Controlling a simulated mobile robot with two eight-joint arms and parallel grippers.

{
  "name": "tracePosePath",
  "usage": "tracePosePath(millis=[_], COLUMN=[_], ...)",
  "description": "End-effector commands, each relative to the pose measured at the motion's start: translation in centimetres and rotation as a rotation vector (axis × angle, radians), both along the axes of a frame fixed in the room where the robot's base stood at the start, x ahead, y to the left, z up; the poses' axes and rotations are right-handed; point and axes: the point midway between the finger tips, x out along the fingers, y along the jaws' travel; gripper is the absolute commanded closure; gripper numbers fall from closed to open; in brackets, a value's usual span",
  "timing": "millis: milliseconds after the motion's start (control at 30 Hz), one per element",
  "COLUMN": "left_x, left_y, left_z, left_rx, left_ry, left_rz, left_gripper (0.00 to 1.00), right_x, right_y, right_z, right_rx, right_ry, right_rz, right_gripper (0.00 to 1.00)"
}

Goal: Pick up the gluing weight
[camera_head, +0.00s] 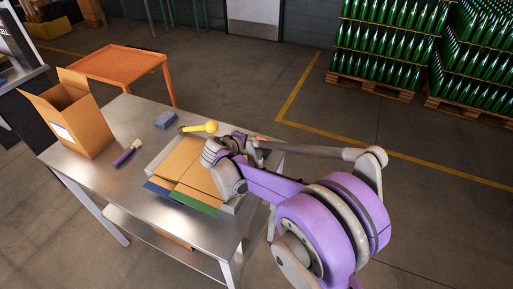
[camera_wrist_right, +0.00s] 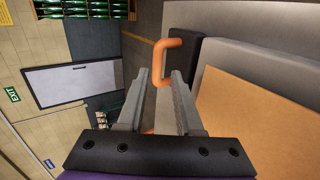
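In the right wrist view, an orange handle (camera_wrist_right: 174,46) stands out from a dark block (camera_wrist_right: 190,58), which I take to be the gluing weight. My right gripper (camera_wrist_right: 160,80) is open, with the handle at and just beyond its fingertips. Whether the fingers touch it I cannot tell. In the head view, my right gripper (camera_head: 246,143) is over the far right part of the tray on the table and hides most of the weight; only a bit of orange (camera_head: 261,138) shows beside it. My left gripper is not in view.
The metal table (camera_head: 120,188) carries a tray (camera_head: 158,160) with cardboard sheets (camera_head: 182,160), a yellow-headed mallet (camera_head: 210,127), a blue sponge (camera_head: 166,120), a purple-handled brush (camera_head: 124,156) and an open cardboard box (camera_head: 80,122). An orange table (camera_head: 115,63) stands behind.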

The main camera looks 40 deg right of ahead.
Motion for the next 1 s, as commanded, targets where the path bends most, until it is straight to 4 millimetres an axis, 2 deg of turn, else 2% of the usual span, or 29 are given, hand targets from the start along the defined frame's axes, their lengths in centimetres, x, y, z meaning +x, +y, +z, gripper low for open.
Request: tracePosePath(millis=[100,267,533,867,1000], left_x=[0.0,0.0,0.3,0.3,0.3], left_y=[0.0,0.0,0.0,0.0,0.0], left_z=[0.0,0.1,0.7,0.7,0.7], left_rx=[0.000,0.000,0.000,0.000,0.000], left_ry=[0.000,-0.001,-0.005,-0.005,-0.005], left_rz=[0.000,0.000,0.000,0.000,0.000], left_gripper=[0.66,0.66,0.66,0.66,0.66], right_x=[0.5,1.0,2.8,3.1,3.1], right_y=[-1.2,-1.9,-4.8,-5.4,-5.3], right_z=[-0.8,-1.3,-3.2,-3.7,-3.7], right_rx=[0.000,0.001,0.002,0.003,0.003], right_ry=[-0.001,0.000,-0.001,-0.001,-0.001], right_rz=[-0.003,-0.001,-0.002,0.000,0.000], right_gripper=[0.65,0.65,0.65,0.65,0.89])
